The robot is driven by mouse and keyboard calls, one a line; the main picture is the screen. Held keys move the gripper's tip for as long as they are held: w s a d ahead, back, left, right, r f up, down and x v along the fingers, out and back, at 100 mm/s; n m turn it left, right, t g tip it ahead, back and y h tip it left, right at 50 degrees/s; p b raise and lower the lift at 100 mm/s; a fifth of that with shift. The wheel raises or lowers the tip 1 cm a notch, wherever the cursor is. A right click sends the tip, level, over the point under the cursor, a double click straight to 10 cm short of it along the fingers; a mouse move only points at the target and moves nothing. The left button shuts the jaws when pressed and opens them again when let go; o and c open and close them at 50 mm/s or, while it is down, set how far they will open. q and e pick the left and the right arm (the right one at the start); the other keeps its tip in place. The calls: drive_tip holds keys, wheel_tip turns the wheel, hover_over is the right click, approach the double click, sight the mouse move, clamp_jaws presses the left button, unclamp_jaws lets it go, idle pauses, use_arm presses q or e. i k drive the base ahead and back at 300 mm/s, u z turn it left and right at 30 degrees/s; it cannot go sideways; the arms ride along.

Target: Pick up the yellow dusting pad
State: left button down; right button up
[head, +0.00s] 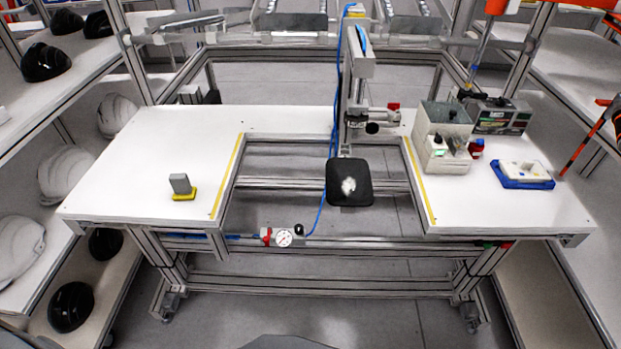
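The yellow dusting pad (184,195) lies flat on the left part of the white workbench, near its front edge. A grey block-shaped handle (180,183) stands upright on top of it. Neither of my grippers shows in the head view, so nothing is seen touching the pad.
The white bench top (150,150) is clear around the pad. A press with a black plate (349,182) stands over the central gap. A grey bin (443,120) and a blue tray (522,175) sit on the right. Side shelves hold white and black helmet shells (66,174).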

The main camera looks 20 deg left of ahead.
sight(180, 184)
drive_tip(key=u, duration=1.5)
